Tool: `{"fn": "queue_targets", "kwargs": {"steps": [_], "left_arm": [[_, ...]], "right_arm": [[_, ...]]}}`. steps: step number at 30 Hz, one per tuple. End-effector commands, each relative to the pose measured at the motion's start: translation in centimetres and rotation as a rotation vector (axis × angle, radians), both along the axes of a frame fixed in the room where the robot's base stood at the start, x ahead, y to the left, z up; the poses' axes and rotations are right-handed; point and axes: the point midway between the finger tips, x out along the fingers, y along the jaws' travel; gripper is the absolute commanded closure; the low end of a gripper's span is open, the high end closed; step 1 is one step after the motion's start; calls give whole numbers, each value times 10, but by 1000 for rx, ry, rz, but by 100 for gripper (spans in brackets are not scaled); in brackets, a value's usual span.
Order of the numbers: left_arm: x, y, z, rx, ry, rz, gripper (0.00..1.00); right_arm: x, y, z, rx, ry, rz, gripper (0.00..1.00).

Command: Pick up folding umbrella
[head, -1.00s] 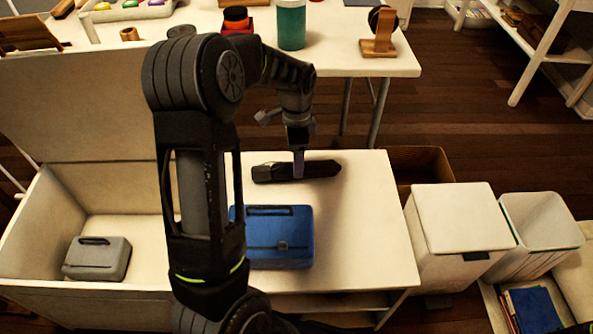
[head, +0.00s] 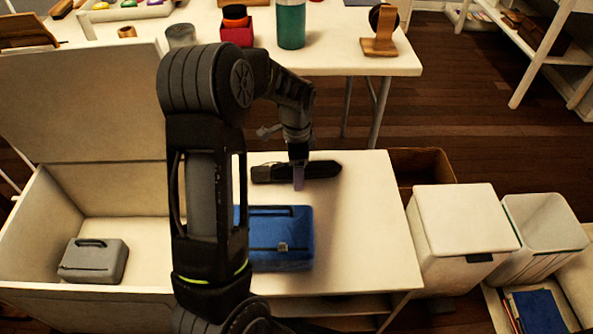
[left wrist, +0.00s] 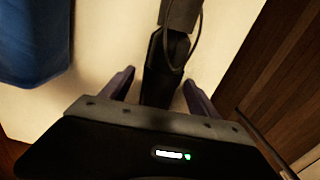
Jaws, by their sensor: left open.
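The black folding umbrella (head: 322,169) lies on the white table top, behind the blue case, in the head view. My left gripper (head: 298,180) points down over the middle of it and hides part of it. In the left wrist view the umbrella (left wrist: 163,75) runs between the two fingers of the open left gripper (left wrist: 156,85), with a gap on each side. Its strap loop shows at the top of that view. I cannot tell the exact height of the fingertips over the table. My right gripper is not in view.
A blue case (head: 283,238) lies in front of the umbrella and also shows in the left wrist view (left wrist: 30,40). An open white chest holding a grey case (head: 93,261) is at the left. White bins (head: 462,230) stand at the right. The table's right part is clear.

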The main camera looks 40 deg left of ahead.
Motion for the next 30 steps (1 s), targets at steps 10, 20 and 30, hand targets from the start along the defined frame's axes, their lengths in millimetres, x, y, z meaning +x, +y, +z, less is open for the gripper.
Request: {"fn": "queue_targets", "kwargs": {"steps": [10, 20, 30], "left_arm": [[0, 0, 0, 0, 0, 0, 41], [0, 0, 0, 0, 0, 0, 68], [0, 0, 0, 0, 0, 0, 96]], "right_arm": [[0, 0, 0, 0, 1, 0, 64], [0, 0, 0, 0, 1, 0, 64], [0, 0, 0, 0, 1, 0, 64]]}}
